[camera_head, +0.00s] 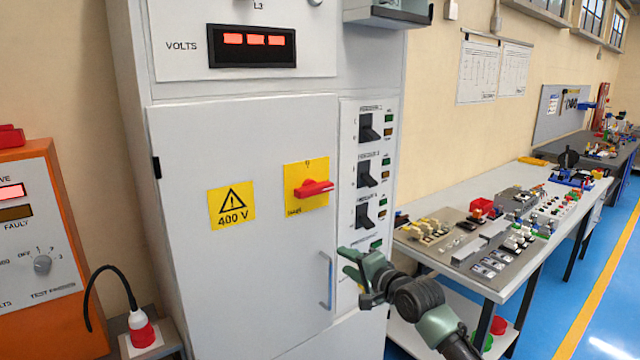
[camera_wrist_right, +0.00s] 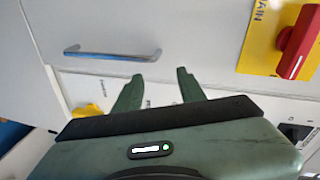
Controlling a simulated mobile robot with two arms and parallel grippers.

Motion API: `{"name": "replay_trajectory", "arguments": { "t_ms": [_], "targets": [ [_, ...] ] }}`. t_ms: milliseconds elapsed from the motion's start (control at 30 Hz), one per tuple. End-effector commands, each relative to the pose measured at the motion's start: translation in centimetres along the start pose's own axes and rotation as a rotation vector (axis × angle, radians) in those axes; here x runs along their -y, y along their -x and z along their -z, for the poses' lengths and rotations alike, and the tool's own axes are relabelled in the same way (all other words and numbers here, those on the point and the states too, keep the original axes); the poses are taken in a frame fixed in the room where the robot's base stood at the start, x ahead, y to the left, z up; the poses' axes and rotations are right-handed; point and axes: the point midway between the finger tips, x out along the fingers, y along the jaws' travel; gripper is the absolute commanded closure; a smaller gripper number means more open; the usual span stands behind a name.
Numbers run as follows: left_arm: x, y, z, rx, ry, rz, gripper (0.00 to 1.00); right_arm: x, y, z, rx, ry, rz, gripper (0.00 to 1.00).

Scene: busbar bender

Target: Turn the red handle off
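The red handle (camera_head: 313,188) sits on a yellow plate (camera_head: 306,204) on the grey cabinet door. It lies roughly horizontal in the head view. It also shows at the upper right of the right wrist view (camera_wrist_right: 297,42). My right gripper (camera_head: 346,262) is below and to the right of the red handle, apart from it, near the door's metal pull handle (camera_head: 326,281). In the right wrist view its two fingers (camera_wrist_right: 158,92) are spread with nothing between them. My left gripper is in neither view.
The cabinet door (camera_head: 270,270) also bears a yellow 400 V sign (camera_head: 232,206). Black switches (camera_head: 367,174) line the panel to its right. A workbench (camera_head: 480,283) with electrical parts stands at right. An orange test unit (camera_head: 60,320) is at left.

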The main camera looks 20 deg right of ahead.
Motion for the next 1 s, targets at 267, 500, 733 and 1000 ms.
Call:
{"name": "replay_trajectory", "arguments": {
  "t_ms": [267,500,733,1000],
  "targets": [
    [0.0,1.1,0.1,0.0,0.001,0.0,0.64,16.4,4.6,0.1,0.088,-0.174,0.201,0.6],
    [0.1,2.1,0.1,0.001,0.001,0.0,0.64,18.2,3.2,-0.2,0.101,-0.196,0.215,0.6],
    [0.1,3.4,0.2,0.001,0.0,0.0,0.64,19.0,-0.5,-0.4,0.099,-0.193,0.213,0.6],
    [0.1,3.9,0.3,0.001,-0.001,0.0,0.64,19.1,-2.5,-0.6,0.098,-0.191,0.213,0.6]
  ]
}}
